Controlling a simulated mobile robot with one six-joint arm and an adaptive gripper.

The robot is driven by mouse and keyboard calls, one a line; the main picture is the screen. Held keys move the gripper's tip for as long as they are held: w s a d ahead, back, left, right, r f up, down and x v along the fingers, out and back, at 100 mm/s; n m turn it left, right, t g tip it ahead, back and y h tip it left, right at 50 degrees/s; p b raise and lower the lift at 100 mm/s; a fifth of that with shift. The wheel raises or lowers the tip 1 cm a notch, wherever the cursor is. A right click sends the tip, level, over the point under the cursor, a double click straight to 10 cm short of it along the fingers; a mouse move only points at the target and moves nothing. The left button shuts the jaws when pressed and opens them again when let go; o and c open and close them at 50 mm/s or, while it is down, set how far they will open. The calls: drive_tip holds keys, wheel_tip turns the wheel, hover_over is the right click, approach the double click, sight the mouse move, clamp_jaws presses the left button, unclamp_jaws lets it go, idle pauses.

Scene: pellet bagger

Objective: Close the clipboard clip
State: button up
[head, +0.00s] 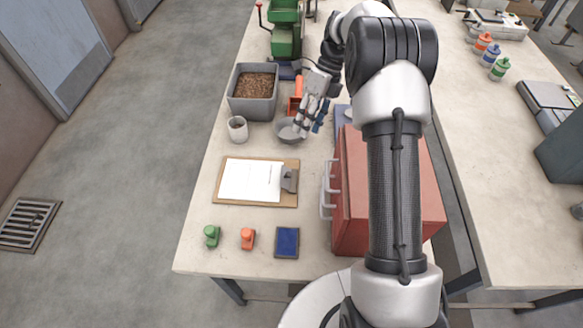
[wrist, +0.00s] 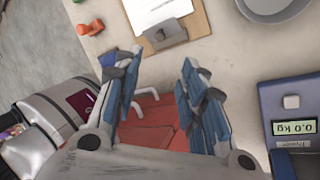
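The clipboard (head: 230,202), a brown board with white paper, lies on the table left of the red cabinet. Its grey metal clip (head: 289,180) is at the board's right edge. I cannot tell how far the clip stands open. In the wrist view the clipboard (wrist: 201,22) and the clip (wrist: 165,36) are at the top, beyond my fingertips. My gripper (wrist: 161,62) is open and empty, its blue-padded fingers apart. In the head view my gripper (head: 311,121) is above the table, behind the clipboard and over the grey bowl's right side.
The red cabinet (head: 350,190) with pale handles stands right of the clipboard. A grey bowl (head: 288,131), a cup (head: 237,130) and a pellet bin (head: 248,105) are behind. Green (head: 211,236) and orange (head: 247,238) objects and a blue pad (head: 287,242) lie in front. A scale (wrist: 292,115) shows at right.

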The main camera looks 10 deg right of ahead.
sight(289, 173)
drive_tip(key=b+x, duration=0.4)
drive_tip(key=x, duration=1.1)
drive_tip(key=shift+a+f, duration=0.1)
drive_tip(key=shift+f, duration=0.25)
clamp_jaws()
